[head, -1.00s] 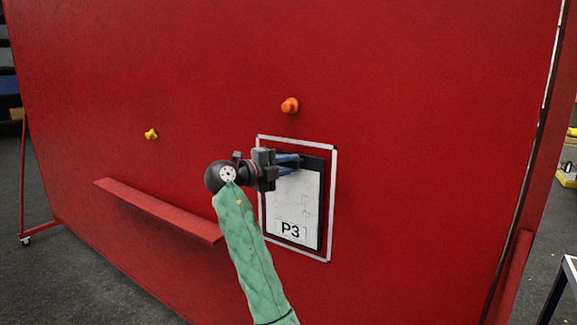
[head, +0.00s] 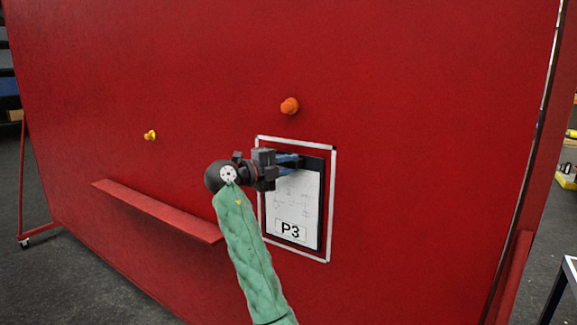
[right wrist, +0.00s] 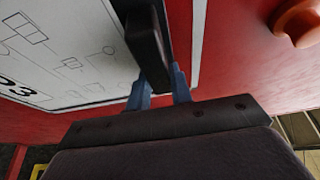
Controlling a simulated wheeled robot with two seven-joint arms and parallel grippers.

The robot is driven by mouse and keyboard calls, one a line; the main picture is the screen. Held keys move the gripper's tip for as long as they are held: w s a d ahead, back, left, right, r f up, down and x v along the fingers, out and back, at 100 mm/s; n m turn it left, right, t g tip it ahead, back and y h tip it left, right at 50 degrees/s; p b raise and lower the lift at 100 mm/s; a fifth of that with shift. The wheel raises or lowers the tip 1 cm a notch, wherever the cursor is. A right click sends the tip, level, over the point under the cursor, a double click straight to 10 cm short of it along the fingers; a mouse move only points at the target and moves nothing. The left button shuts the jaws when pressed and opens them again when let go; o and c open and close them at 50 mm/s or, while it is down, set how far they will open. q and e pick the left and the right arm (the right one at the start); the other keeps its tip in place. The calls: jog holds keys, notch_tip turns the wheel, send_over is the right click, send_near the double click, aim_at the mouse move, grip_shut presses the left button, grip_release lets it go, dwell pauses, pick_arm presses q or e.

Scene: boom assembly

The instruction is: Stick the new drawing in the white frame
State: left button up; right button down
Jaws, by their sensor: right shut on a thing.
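The drawing (head: 295,210) is a white sheet marked P3 on a dark backing, with a dark bar along its top edge. It sits upright inside the white frame (head: 333,200) on the red board. My right gripper (head: 293,165) is shut on the drawing's dark top bar. In the right wrist view the blue fingers (right wrist: 160,90) close around the dark bar (right wrist: 147,45), with the drawing (right wrist: 60,50) on the left and a white frame strip (right wrist: 198,40) beside it. I cannot tell if the backing touches the board. My left gripper is not in view.
The red board (head: 420,120) fills most of the view. An orange knob (head: 289,106) sticks out above the frame and a yellow one (head: 150,135) farther left. A red ledge (head: 155,210) juts out at lower left. The board right of the frame is clear.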

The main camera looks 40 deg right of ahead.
dwell(0.4)
jog(key=c, duration=1.2)
grip_release()
jog(key=shift+o, duration=0.2)
